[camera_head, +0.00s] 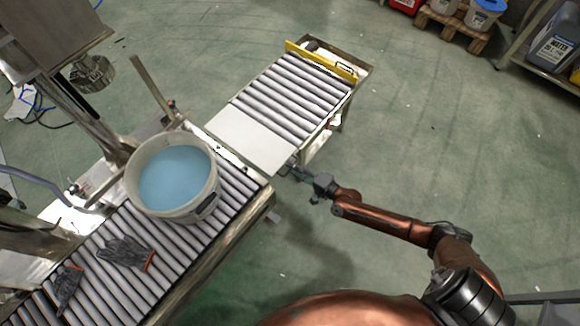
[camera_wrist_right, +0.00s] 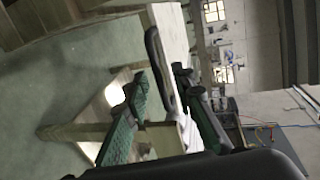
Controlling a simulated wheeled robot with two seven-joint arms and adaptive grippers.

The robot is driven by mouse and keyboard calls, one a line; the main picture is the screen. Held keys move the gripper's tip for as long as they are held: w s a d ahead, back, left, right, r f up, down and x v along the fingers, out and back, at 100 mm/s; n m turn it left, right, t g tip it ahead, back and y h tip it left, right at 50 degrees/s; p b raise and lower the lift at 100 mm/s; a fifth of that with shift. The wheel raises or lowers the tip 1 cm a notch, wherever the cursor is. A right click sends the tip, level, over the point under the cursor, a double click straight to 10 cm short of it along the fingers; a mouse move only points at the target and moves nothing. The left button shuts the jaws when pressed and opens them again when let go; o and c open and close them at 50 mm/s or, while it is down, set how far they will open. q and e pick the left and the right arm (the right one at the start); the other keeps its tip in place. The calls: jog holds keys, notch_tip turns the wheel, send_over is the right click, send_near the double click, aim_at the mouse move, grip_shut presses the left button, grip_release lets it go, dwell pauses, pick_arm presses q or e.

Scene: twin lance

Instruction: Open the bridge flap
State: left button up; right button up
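The bridge flap (camera_head: 250,138) is a flat, pale plate lying level between two roller conveyor sections in the head view. My right gripper (camera_head: 289,171) is at the flap's right edge, with its arm reaching in from the lower right. In the right wrist view, a dark curved handle (camera_wrist_right: 158,70) stands at the edge of a pale panel. The green-padded fingers of the right gripper (camera_wrist_right: 162,85) are spread on either side of the handle, with visible gaps. Whether any finger touches it is hard to tell. My left gripper is not in view.
A bucket of blue liquid (camera_head: 177,177) and dark gloves (camera_head: 126,252) sit on the near rollers (camera_head: 160,255). The far rollers (camera_head: 293,97) end at a yellow bar (camera_head: 321,62). Green floor (camera_head: 430,130) right of the conveyor is clear.

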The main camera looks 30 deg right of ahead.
jog(key=shift+w+a+f, duration=0.2)
jog(key=shift+w+a, duration=0.05)
jog(key=shift+w, duration=0.35)
jog(key=shift+c, duration=0.7)
grip_shut()
